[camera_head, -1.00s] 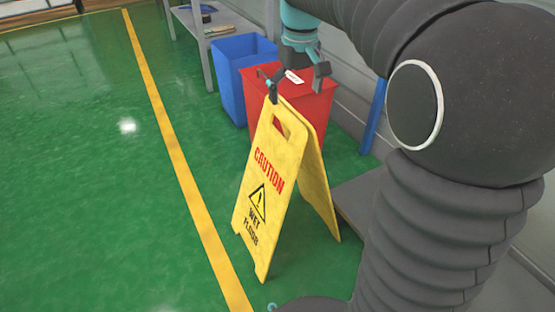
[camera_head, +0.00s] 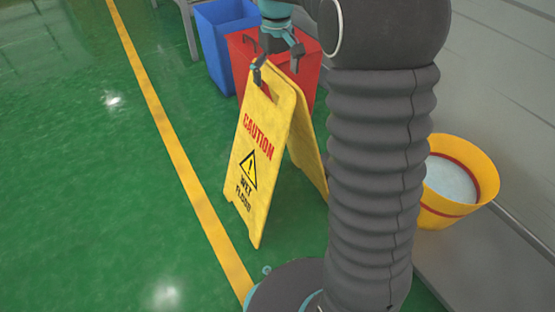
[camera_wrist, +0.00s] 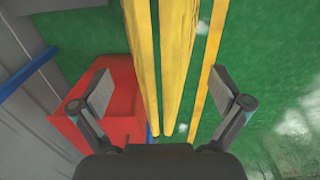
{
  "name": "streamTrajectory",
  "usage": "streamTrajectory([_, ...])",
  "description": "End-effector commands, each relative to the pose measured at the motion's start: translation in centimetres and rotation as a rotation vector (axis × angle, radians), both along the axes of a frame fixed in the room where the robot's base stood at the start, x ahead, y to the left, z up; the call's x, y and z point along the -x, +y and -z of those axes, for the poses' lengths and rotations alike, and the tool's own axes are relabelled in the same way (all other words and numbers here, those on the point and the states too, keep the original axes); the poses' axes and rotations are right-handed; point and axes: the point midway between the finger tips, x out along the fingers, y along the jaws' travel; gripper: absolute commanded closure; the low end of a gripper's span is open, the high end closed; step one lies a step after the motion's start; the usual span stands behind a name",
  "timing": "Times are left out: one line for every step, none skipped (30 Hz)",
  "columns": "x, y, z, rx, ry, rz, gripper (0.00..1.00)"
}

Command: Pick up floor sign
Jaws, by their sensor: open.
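The yellow floor sign (camera_head: 262,160) stands upright and spread like a tent on the green floor, with "CAUTION WET FLOOR" on its front panel. My gripper (camera_head: 277,72) is open at the sign's top edge. In the wrist view, the sign's two panels (camera_wrist: 176,60) run between the open fingers of my gripper (camera_wrist: 163,95), with visible gaps on both sides. I cannot tell whether either finger touches the sign. Part of the sign's rear panel is hidden behind my arm in the head view.
A red bin (camera_head: 312,88) stands close behind the sign, with a blue bin (camera_head: 222,40) beside it. A yellow bucket (camera_head: 452,212) is at right by the wall. A yellow floor line (camera_head: 175,150) runs left of the sign; the floor beyond is clear.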

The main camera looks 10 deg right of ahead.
Motion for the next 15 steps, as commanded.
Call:
streamTrajectory([0.0, 0.0, 0.2, 0.000, 0.000, 0.000, 0.00])
streamTrajectory([0.0, 0.0, 0.3, 0.000, 0.000, 0.000, 0.00])
streamTrajectory([0.0, 0.0, 0.4, 0.000, 0.000, 0.000, 0.00])
streamTrajectory([0.0, 0.0, 0.6, 0.000, 0.000, 0.000, 0.00])
streamTrajectory([-0.1, 0.0, 0.8, 0.000, 0.001, 0.000, 0.00])
streamTrajectory([-0.1, 0.0, 1.2, 0.001, 0.002, 0.000, 0.00])
streamTrajectory([-0.1, 0.0, 1.6, 0.000, 0.002, 0.000, 0.00])
streamTrajectory([-0.1, 0.0, 2.0, 0.000, 0.002, 0.000, 0.00])
streamTrajectory([-0.2, 0.0, 2.6, 0.000, 0.002, 0.000, 0.00])
streamTrajectory([-0.3, 0.0, 3.1, 0.000, 0.003, 0.000, 0.00])
streamTrajectory([-0.3, 0.0, 3.5, 0.000, 0.003, 0.000, 0.00])
streamTrajectory([-0.3, 0.0, 4.1, 0.000, 0.002, 0.000, 0.00])
streamTrajectory([-0.3, 0.0, 4.5, 0.000, 0.002, 0.000, 0.00])
streamTrajectory([-0.3, 0.0, 4.8, 0.000, 0.003, 0.000, 0.00])
streamTrajectory([-0.3, 0.0, 5.2, 0.000, 0.002, -0.001, 0.00])
